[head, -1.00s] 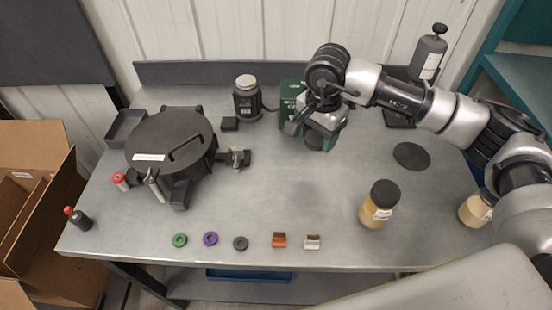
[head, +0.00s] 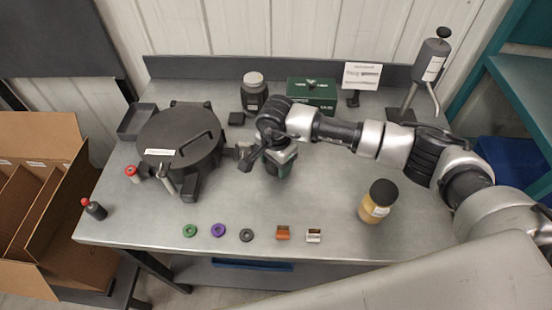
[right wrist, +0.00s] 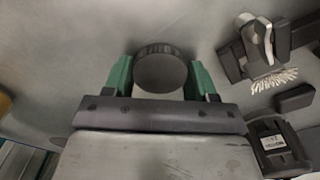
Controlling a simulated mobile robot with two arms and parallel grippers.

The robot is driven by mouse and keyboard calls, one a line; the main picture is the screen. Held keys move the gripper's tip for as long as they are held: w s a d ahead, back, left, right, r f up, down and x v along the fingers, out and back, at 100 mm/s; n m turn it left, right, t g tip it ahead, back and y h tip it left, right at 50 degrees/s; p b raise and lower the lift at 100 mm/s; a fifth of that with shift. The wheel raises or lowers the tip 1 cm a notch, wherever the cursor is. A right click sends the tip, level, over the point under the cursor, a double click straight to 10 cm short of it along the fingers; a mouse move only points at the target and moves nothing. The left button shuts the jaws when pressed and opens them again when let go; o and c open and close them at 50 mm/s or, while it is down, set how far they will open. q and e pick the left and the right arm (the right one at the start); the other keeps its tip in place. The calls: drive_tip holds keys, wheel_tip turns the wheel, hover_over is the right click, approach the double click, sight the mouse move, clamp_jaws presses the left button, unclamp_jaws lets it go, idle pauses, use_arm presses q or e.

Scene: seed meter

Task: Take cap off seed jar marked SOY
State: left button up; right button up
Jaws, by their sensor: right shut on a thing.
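My right gripper (head: 279,160) has green fingers and hangs over the middle of the table, right of the black seed meter. In the right wrist view it is shut on a dark, round, ribbed cap (right wrist: 160,70), clear of any jar. A jar of yellowish seed (head: 376,202) with a black cap on stands upright at the right of the table. Its label is too small to read. A second jar at the far right is hidden behind my right arm now. My left gripper is not in view.
The round black seed meter (head: 180,138) stands at left.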

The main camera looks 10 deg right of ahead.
drive_tip(key=shift+f, duration=0.15)
drive_tip(key=o, duration=1)
drive_tip(key=shift+r, duration=0.25)
drive_tip(key=shift+w+r, duration=0.1)
drive_tip(key=shift+r, duration=0.2)
wheel_tip(320, 180, up, 11)
drive_tip(key=b, duration=0.3)
drive_tip(key=shift+r, duration=0.15)
